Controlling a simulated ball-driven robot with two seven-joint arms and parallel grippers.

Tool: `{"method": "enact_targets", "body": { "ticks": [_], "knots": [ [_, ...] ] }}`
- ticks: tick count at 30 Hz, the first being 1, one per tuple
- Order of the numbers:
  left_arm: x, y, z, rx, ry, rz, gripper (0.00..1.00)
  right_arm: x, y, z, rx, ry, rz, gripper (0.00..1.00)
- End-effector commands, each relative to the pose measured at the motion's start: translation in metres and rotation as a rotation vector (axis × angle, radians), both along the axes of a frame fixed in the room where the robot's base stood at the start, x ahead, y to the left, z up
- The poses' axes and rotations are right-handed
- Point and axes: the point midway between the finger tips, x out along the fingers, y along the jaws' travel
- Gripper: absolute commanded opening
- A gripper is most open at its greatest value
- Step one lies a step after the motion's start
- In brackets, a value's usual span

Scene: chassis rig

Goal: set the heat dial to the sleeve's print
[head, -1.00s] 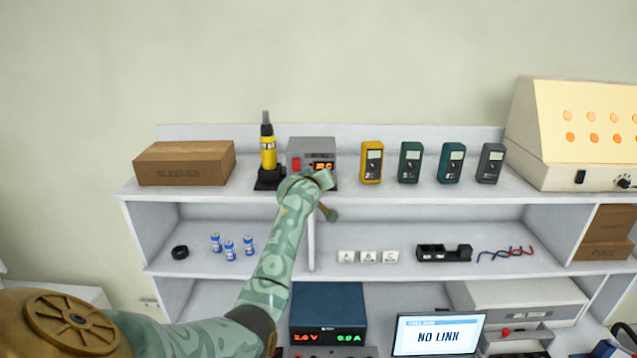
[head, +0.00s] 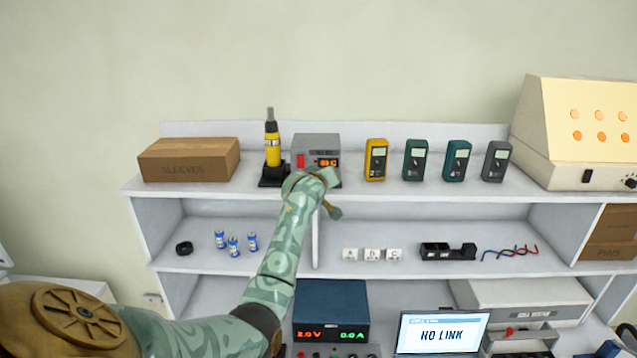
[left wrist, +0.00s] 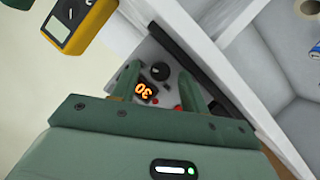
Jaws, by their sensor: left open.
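The grey heat station (head: 318,143) stands on the top shelf, with a red switch and a lit orange display (head: 327,162) too small to read surely. In the left wrist view, the display (left wrist: 146,91) shows upside-down orange digits that look like 30. The black heat dial (left wrist: 160,71) sits beside it. My left gripper (left wrist: 159,76) is open in front of the panel, its fingers on either side of the dial; I cannot tell whether they touch it. In the head view, my left arm hides the lower panel and dial. The brown box marked SLEEVES (head: 188,168) is closed; no sleeve print is visible.
A yellow hot-air tool (head: 272,148) stands left of the station. A yellow meter (head: 376,160) and several others line the shelf to its right. Small blue cans (head: 234,246) and lettered white blocks (head: 371,255) sit below. A vertical divider stands under the station.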

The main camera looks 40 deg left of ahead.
Motion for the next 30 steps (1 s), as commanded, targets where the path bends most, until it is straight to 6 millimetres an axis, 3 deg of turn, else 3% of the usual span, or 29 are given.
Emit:
{"method": "enact_targets", "body": {
  "ticks": [5, 18, 24, 30],
  "knots": [
    [-0.020, -0.011, 0.005, -0.001, -0.003, 0.000, 0.45, 0.000, 0.000, -0.006, 0.000, 0.000, 0.000, 0.00],
    [-0.110, -0.058, 0.040, -0.001, -0.002, 0.001, 0.45, -0.001, 0.000, -0.016, 0.000, 0.001, 0.000, 0.00],
    [-0.130, -0.069, 0.049, -0.001, -0.001, 0.000, 0.45, -0.001, 0.000, -0.017, 0.000, 0.001, 0.000, 0.00],
    [-0.133, -0.070, 0.050, 0.000, 0.000, 0.000, 0.45, 0.000, 0.000, -0.017, 0.000, 0.001, 0.000, 0.00]
  ]
}}
